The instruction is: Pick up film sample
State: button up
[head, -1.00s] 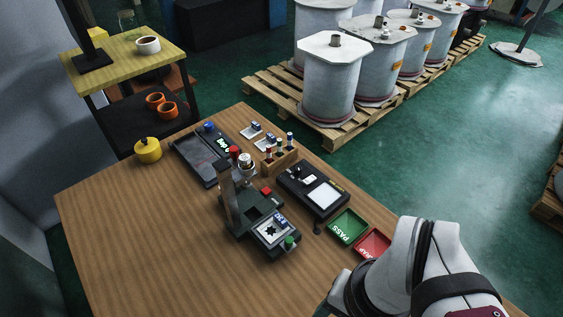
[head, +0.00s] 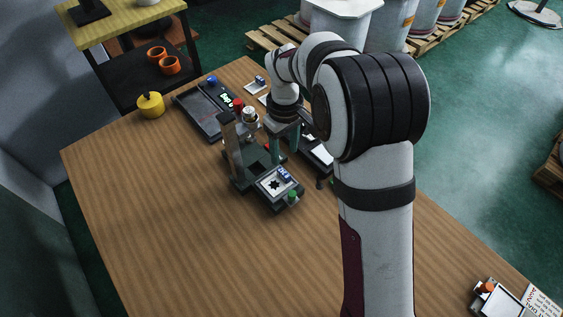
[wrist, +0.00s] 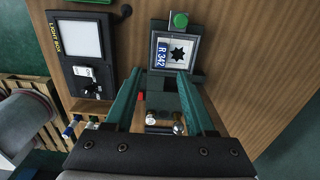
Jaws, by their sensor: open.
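A film sample (head: 274,186), a pale square with a black star and a blue label, lies on the front plate of a dark bench press (head: 236,181). In the wrist view the film sample (wrist: 174,52) shows the label "R 342", just beyond my fingertips. My gripper (head: 286,150) is over the back right side of the press. In the wrist view my gripper (wrist: 158,74) has its green fingers apart, with nothing held between them. The press's middle part shows between the fingers.
A light box (wrist: 82,42) stands beside the press. Another blue-labelled card (head: 256,86) lies at the back. The wooden table's (head: 165,210) left and front areas are clear.

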aim_at(284, 173)
notch_tip(284, 173, down, 8)
jog(key=shift+s+f, duration=0.15)
jog(key=shift+f, duration=0.1)
grip_shut()
